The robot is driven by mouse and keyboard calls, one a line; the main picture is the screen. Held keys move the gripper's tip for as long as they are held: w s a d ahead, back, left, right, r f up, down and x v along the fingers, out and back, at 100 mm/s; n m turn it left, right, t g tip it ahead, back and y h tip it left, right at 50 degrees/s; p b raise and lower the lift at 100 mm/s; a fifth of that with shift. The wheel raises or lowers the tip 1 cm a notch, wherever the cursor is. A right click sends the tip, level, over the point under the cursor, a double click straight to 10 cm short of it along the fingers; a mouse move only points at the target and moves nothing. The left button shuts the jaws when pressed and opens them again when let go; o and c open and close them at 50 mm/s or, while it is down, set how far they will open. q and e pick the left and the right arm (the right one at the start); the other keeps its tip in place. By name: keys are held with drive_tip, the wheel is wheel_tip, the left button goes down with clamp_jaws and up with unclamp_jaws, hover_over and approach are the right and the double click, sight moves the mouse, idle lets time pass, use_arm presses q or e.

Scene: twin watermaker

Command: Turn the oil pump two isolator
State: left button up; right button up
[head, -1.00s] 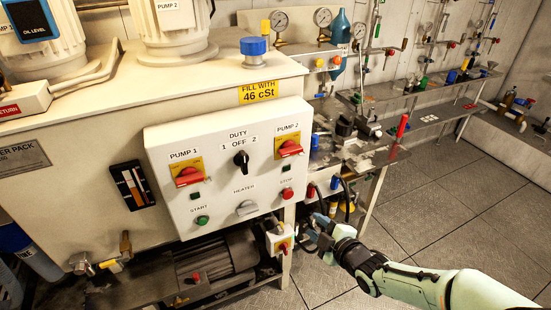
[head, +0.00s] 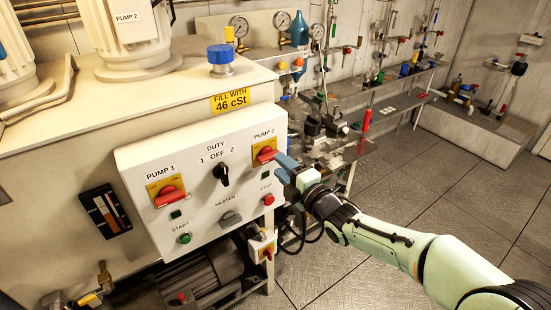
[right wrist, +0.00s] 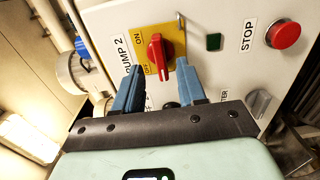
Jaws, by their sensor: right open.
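The pump two isolator (head: 265,154) is a red rotary handle on a yellow ON/OFF plate, at the upper right of the white control panel (head: 225,190). In the right wrist view the red handle (right wrist: 157,54) stands ahead of the jaws, roughly in line with the gap, its long side running up the picture. My right gripper (head: 281,164) is open and empty, just right of the isolator. Its two blue fingers (right wrist: 160,75) point at the plate, one toward each side of the handle. I cannot tell whether they touch it. My left gripper is out of view.
On the same panel are the pump one isolator (head: 168,192), the black duty switch (head: 221,172), the heater knob (head: 230,217), the green start button (head: 185,238) and the red stop button (head: 268,199). A cluttered bench (head: 345,155) stands behind my right arm.

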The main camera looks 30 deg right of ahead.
sight(269, 157)
drive_tip(key=w, duration=0.3)
drive_tip(key=shift+w+a+p, duration=0.15)
drive_tip(key=shift+w+p, duration=0.05)
drive_tip(key=shift+p, duration=0.1)
clamp_jaws()
